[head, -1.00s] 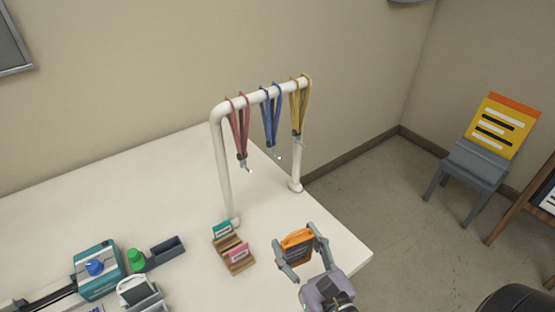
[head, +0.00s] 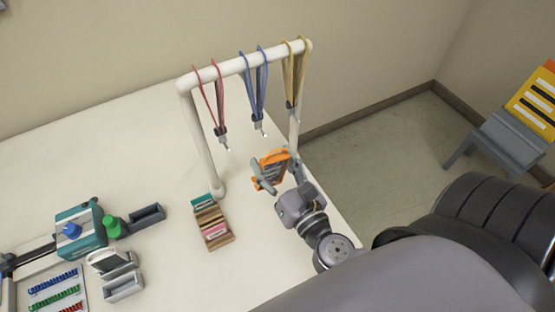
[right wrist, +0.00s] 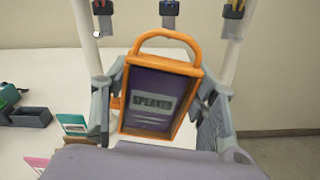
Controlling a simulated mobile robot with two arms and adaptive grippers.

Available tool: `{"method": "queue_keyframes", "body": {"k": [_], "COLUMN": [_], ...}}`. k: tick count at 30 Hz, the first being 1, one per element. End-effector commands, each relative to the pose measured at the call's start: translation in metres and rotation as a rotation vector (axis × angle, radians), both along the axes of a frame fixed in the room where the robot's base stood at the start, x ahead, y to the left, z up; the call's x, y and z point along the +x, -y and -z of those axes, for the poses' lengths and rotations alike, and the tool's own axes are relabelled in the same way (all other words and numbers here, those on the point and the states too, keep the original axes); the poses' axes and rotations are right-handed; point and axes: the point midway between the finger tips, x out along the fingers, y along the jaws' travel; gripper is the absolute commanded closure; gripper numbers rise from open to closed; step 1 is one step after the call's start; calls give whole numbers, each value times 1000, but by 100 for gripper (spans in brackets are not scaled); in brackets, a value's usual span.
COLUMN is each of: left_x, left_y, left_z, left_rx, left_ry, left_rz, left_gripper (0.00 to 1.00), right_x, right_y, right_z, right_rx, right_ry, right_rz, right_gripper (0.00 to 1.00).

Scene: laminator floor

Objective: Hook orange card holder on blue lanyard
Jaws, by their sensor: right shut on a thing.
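My right gripper (head: 278,178) is shut on the orange card holder (head: 271,166), gripping it by its sides. In the right wrist view the card holder (right wrist: 159,92) has a loop on top and a dark card reading "SPEAKER", and it leans slightly. The blue lanyard (head: 255,90) hangs from the middle of the white rack bar, with its clip (head: 258,128) at the bottom. That clip also shows at the top of the right wrist view (right wrist: 170,14), above the loop and apart from it. My left gripper is not in view.
A red lanyard (head: 215,105) and a yellow lanyard (head: 293,75) hang on either side. The white rack (head: 201,150) has two posts. A wooden box (head: 218,242) with cards stands near its left post. A teal device (head: 80,232) and small trays are at left.

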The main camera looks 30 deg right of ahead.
Motion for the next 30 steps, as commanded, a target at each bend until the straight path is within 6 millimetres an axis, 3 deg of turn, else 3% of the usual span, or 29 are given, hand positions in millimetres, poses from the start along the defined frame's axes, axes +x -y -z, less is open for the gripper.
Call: {"method": "queue_keyframes", "body": {"k": [30], "left_x": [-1], "left_y": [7], "left_z": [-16], "left_rx": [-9], "left_ry": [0], "left_rz": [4], "left_gripper": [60], "right_x": [62], "right_y": [4], "right_z": [4], "right_rx": [-1], "right_ry": [0], "right_rz": [-1], "right_gripper": [74]}}
